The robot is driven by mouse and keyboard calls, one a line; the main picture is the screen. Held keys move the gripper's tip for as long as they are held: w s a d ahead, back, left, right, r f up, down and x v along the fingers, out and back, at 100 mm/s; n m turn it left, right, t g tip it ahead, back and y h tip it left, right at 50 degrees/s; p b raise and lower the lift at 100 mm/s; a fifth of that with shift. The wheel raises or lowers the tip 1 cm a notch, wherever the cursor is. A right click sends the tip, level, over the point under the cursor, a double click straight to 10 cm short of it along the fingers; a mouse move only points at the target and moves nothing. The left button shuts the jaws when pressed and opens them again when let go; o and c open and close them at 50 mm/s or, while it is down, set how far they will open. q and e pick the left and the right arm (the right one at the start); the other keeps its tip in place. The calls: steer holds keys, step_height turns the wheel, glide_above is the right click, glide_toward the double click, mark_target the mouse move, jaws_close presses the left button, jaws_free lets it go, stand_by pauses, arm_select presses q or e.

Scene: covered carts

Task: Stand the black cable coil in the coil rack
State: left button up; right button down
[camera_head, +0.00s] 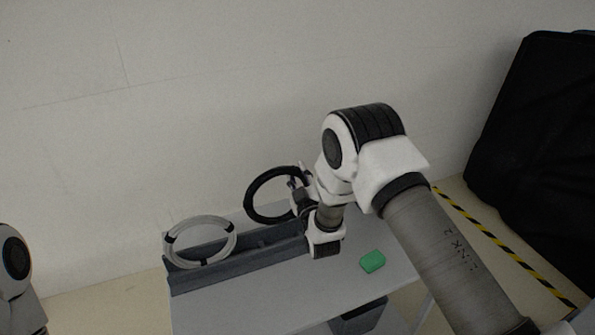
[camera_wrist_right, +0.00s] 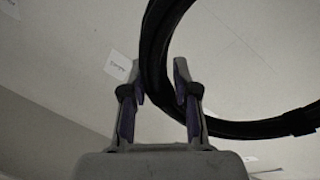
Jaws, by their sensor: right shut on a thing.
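The black cable coil (camera_head: 249,203) is a ring held upright, above the right part of the grey coil rack (camera_head: 240,258) in the head view. My right gripper (camera_head: 293,184) is shut on the coil's right side. In the right wrist view the black coil (camera_wrist_right: 153,45) passes between the two fingers of the right gripper (camera_wrist_right: 160,90). The coil's lower edge is close to the rack's back wall; I cannot tell whether it touches.
A white coil with dark ties (camera_head: 232,240) stands in the rack's left part. A green block (camera_head: 372,261) lies on the grey cart top (camera_head: 290,290), right of the rack. A dark bin (camera_head: 358,318) is below the top. A black-covered cart (camera_head: 535,130) stands at right.

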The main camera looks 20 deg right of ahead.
steer(key=shift+w+f+b, duration=0.15)
steer(key=shift+f+b, duration=0.15)
steer(key=shift+f, duration=0.5)
steer(key=shift+f+b, duration=0.5)
steer(key=shift+f, duration=0.25)
step_height(320, 180, down, 2)
steer(key=shift+b, duration=0.55)
steer(key=shift+f+b, duration=1.3)
steer(key=shift+f, duration=0.05)
steer(key=c, duration=0.8)
jaws_free()
steer(key=s+a+f, duration=0.1)
steer(key=s+f, duration=0.1)
steer(key=s, duration=1)
